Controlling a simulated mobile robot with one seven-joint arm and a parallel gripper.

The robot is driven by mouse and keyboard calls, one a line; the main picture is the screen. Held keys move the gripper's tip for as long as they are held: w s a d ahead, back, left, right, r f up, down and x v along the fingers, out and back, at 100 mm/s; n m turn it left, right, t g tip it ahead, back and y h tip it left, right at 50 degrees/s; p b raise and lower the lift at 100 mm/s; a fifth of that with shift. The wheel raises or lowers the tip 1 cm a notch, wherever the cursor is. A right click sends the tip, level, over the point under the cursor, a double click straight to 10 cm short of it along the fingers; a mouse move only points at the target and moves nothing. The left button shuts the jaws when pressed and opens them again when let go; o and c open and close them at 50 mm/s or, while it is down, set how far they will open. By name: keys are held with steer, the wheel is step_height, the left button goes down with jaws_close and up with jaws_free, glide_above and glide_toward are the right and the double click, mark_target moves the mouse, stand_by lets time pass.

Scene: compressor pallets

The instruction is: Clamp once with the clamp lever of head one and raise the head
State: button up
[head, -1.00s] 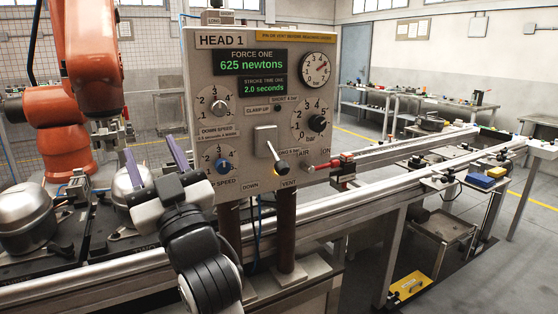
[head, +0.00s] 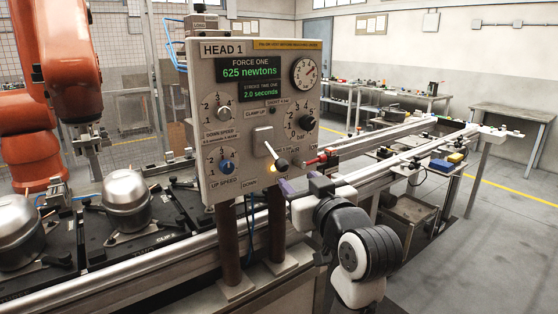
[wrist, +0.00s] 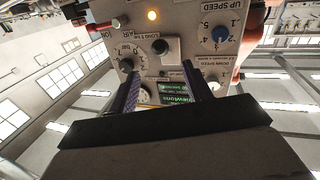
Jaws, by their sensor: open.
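The grey HEAD 1 panel (head: 240,110) shows a force of 625 newtons and a stroke time of 2.0 seconds. The clamp lever (head: 281,163) has a black knob and a pale stem slanting down right from its plate, between the CLAMP UP, DOWN and VENT labels. A small amber lamp (head: 271,168) glows beside it. My gripper (head: 302,184) is open and empty, just below and right of the lever and apart from it. In the upside-down wrist view the lever knob (wrist: 160,46) lies beyond and between my two purple fingers (wrist: 160,72).
A red-handled valve (head: 322,158) juts from the panel's right side, close above my gripper. Knobs and a pressure gauge (head: 304,73) surround the lever. Silver compressors (head: 126,192) and an orange robot arm (head: 70,60) stand left.

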mark_target(278, 161)
steer(key=p+x, duration=0.2)
steer(key=x, duration=1)
steer(key=shift+w+a+p, duration=0.2)
steer(key=shift+w+p, duration=0.05)
steer(key=shift+p, duration=0.1)
steer(key=shift+c, duration=0.4)
jaws_close()
